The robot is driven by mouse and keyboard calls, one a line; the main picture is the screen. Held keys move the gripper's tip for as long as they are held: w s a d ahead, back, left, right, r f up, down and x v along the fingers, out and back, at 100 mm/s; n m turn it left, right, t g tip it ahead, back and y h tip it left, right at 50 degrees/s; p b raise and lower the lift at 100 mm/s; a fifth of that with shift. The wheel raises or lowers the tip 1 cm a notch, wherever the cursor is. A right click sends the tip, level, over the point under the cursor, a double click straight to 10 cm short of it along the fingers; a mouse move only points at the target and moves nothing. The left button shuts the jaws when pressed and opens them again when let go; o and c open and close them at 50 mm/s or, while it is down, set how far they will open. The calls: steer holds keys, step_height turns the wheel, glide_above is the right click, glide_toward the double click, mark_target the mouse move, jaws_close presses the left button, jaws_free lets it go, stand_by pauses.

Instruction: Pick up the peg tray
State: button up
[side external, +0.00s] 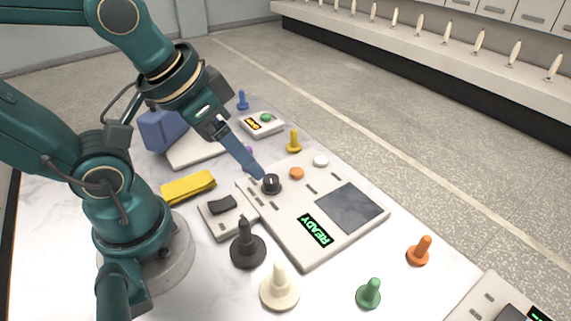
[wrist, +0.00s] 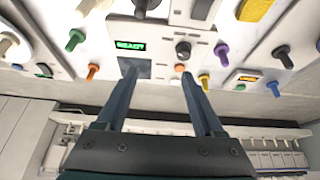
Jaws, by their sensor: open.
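I see no object that is clearly the peg tray; a pale flat board (side external: 190,155) with a blue block (side external: 160,130) on it is partly hidden behind my arm. My gripper (side external: 259,174) is low over the far-left part of a beige control panel (side external: 290,240), close to its black knob (side external: 271,184). In the wrist view my gripper (wrist: 158,76) has its two fingers well apart, with nothing between them that I can see held. Loose coloured pegs stand around the panel, including a yellow one (side external: 294,142) and a black one (side external: 247,245).
A white peg (side external: 280,288), green peg (side external: 369,294) and orange peg (side external: 419,251) stand along the near side. A yellow block (side external: 188,187) and small switch box (side external: 225,215) lie left of the panel. A small display box (side external: 261,124) stands behind.

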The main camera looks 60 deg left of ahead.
mark_target(246, 239)
steer(key=d+f+g, duration=0.1)
steer(key=f, duration=0.1)
steer(key=s+d+f+m+g, duration=0.1)
steer(key=f+g, duration=0.1)
steer(key=f, duration=0.1)
steer(key=s+d+f+m+g, duration=0.1)
steer(key=f+g, duration=0.1)
steer(key=f, duration=0.1)
steer(key=shift+s+d, duration=0.15)
steer(key=shift+d, duration=0.1)
steer(key=shift+f, duration=2.6)
jaws_close()
